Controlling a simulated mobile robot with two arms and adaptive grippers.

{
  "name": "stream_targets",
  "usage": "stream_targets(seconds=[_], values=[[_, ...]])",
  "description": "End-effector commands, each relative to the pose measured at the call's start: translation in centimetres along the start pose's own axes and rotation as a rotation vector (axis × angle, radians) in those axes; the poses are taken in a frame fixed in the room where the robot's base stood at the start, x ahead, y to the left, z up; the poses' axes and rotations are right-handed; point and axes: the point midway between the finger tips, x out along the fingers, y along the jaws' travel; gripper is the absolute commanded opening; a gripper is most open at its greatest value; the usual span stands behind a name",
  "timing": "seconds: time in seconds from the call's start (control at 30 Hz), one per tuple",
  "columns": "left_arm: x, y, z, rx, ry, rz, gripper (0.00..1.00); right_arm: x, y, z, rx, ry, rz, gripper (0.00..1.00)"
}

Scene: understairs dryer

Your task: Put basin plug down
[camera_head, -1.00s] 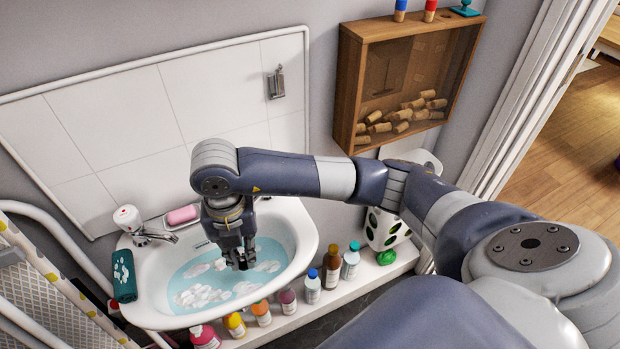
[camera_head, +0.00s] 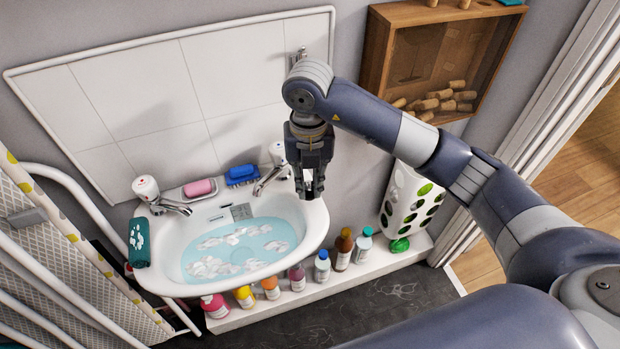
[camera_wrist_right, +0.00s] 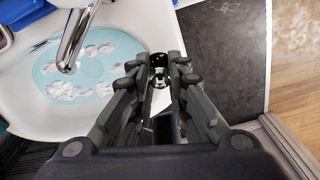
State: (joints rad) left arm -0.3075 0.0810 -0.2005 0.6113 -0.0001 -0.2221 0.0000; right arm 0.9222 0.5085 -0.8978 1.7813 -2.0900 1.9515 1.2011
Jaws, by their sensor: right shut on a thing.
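My right gripper (camera_head: 309,190) hangs pointing down at the right rim of the white basin (camera_head: 314,240). It is shut on a small shiny metal piece, which I take to be the basin plug (camera_wrist_right: 158,76). In the wrist view the piece sits between the fingertips (camera_wrist_right: 158,85), mostly hidden by the fingers. The basin holds blue water (camera_head: 245,249) with white foam. I cannot tell how high the plug is above the rim. My left gripper is not in view.
Two chrome taps (camera_head: 165,205) (camera_head: 270,178), a pink soap (camera_head: 198,187) and a blue sponge (camera_head: 241,174) are at the basin's back edge. A green cloth (camera_head: 139,243) lies on the left rim. Several bottles (camera_head: 322,266) line the white ledge (camera_head: 390,262) below.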

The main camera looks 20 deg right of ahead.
Motion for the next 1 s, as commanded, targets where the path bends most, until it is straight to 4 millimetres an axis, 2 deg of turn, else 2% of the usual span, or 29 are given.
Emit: stream_targets(seconds=[0.1,0.23,0.37,0.6,0.93,0.97,1.0], values=[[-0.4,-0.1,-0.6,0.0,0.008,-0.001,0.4,0.1,-0.1,1.9,0.002,0.0,0.0,0.0],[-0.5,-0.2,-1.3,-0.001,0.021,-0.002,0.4,0.2,-0.2,2.8,0.0,0.0,0.001,0.0],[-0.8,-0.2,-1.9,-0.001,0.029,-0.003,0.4,1.0,-0.3,2.9,0.0,0.002,0.0,0.0],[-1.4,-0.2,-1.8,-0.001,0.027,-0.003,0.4,3.8,-0.3,2.9,0.0,0.0,0.0,0.0],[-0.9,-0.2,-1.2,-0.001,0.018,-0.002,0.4,4.3,-0.3,2.9,0.0,-0.001,0.0,0.0],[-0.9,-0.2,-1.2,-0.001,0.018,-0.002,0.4,4.2,-0.3,2.9,0.0,-0.001,0.0,0.18],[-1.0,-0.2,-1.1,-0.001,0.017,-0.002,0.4,4.2,-0.3,2.9,0.0,-0.001,0.0,0.27]])
